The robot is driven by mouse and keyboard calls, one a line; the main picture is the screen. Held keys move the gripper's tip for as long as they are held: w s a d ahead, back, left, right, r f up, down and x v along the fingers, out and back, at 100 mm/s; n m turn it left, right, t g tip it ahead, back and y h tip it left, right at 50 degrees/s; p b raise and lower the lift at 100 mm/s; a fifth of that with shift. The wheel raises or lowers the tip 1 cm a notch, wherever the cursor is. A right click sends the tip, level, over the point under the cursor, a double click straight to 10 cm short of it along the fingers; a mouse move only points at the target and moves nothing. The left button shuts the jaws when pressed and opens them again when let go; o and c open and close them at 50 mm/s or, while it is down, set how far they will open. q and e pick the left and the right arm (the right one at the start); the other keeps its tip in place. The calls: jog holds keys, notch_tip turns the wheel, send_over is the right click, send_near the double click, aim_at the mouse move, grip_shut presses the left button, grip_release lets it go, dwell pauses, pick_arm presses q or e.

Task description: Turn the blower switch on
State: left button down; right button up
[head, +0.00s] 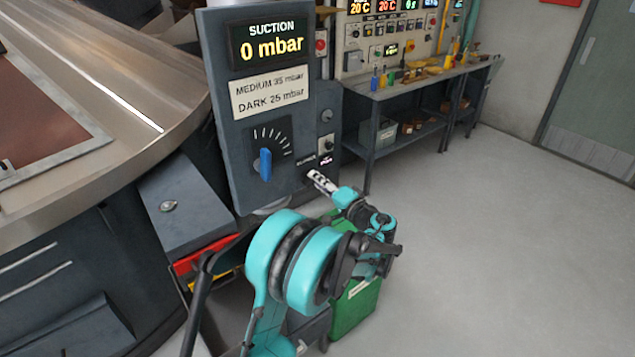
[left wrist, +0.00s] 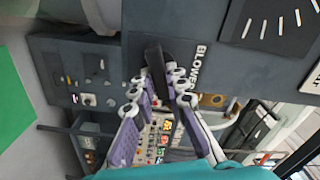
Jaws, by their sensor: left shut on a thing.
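The grey control panel (head: 235,110) stands at the centre of the head view. Its suction display (head: 270,43) reads 0 mbar. The blower label (head: 306,161) is low on the panel's right side and also shows in the left wrist view (left wrist: 197,66). My left gripper (head: 318,180) is at the panel just below this label. In the left wrist view its fingers (left wrist: 168,80) are shut on the dark blower switch (left wrist: 154,58), whose tip sticks out beyond them. In the head view the gripper hides the switch. My right gripper is not in view.
A blue knob (head: 265,165) with a dial scale is left of the blower label. A red button (head: 320,44) is on the panel's side. A green bin (head: 356,305) stands below my arm. A workbench (head: 420,84) with tools is behind. Floor at right is clear.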

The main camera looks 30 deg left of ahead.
pick_arm(q)
jog(key=shift+f+m, duration=0.1)
jog(key=shift+m, duration=1.9)
jog(key=c, duration=1.5)
grip_release()
jog(key=shift+c, duration=0.2)
jog(key=shift+d, duration=0.1)
jog(key=v, duration=1.2)
jog(key=shift+w, duration=0.1)
